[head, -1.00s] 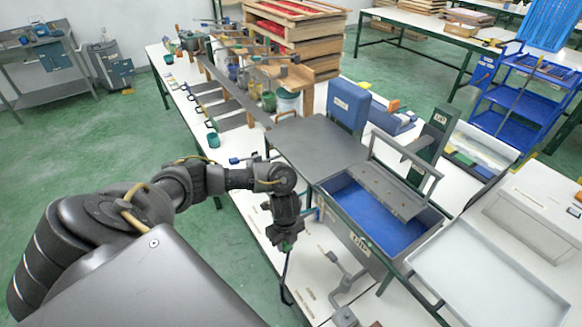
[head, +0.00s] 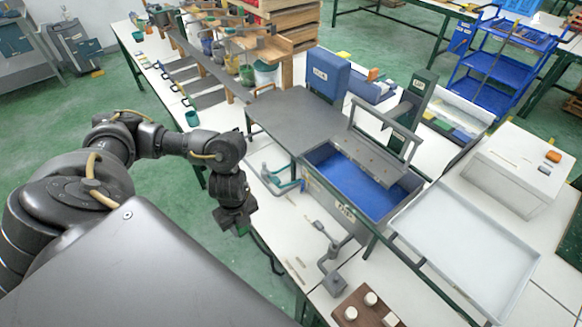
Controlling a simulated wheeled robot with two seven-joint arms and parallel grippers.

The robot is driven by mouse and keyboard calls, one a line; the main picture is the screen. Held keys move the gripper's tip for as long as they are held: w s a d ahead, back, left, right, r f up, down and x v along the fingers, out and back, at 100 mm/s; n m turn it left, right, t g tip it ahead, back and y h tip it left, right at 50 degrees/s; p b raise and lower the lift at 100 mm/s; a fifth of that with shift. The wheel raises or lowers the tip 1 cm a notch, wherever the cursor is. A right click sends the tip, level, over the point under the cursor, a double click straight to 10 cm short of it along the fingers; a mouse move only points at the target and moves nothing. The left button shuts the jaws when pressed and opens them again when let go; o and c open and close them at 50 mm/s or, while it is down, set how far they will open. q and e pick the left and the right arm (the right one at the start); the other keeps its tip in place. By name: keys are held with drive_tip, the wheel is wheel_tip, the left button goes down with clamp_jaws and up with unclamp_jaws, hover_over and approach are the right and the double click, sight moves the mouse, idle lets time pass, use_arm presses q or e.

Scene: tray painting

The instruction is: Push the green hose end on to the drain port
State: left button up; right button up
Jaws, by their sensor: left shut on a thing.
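My left gripper (head: 238,226) hangs fingers down near the table's left edge, to the left of the grey tank (head: 345,217) with blue inside. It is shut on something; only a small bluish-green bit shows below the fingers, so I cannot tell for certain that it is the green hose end. A teal hose piece (head: 289,186) with grey fittings shows between the gripper and the tank's left end. I cannot make out the drain port clearly, or whether anything touches it. My right gripper is not in view.
A grey crank-like fitting (head: 332,252) stands in front of the tank. A brown block with white pegs (head: 366,309) is at the bottom. A pale tray (head: 465,245) lies to the right. A dark flat plate (head: 300,118) is behind. Green floor is free at left.

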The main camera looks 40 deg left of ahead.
use_arm(q)
drive_tip(key=w+d+r+n+b, duration=0.3)
drive_tip(key=w+d+n+b, duration=0.15)
drive_tip(key=w+d, duration=0.55)
drive_tip(key=w+d+r+n+b, duration=0.3)
drive_tip(key=d+r+n, duration=0.1)
drive_tip(key=r, duration=0.5)
drive_tip(key=shift+w+d+n+b, duration=0.3)
drive_tip(key=shift+n+b, duration=0.05)
drive_tip(key=shift+n, duration=0.5)
